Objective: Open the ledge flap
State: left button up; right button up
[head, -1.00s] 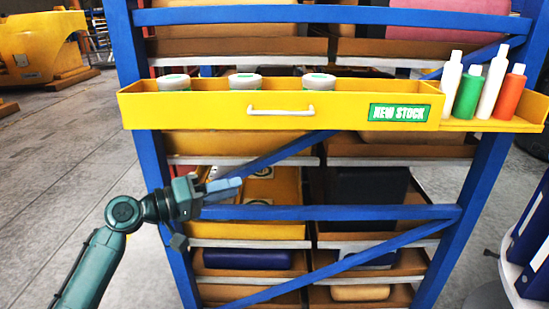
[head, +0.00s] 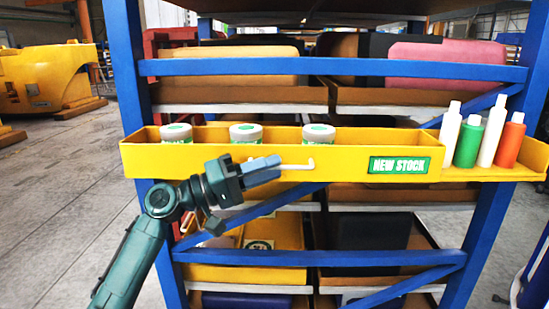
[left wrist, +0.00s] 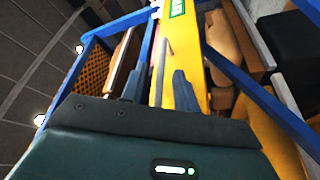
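The yellow ledge flap (head: 345,162) is the upright front panel of a ledge on the blue rack, with a green "NEW STOCK" label. Its white bar handle (head: 301,167) shows at the right end; my gripper hides the left part. My left gripper (head: 264,169) is in front of the flap at handle height, fingers pointing right. In the left wrist view the left gripper (left wrist: 160,88) has its fingers apart, with the yellow flap (left wrist: 190,60) beyond and the handle (left wrist: 164,60) ahead between their lines. I see no grip on the handle. My right gripper is not in view.
Several lidded jars (head: 246,133) stand behind the flap. Bottles, including a green one (head: 468,141) and an orange one (head: 509,140), stand on the ledge's open right end. Blue rack bars (head: 320,258) cross below. Open floor (head: 60,190) lies to the left.

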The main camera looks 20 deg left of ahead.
pick_arm(q)
jog(key=shift+x, duration=0.9)
jog(key=shift+c, duration=0.2)
grip_shut()
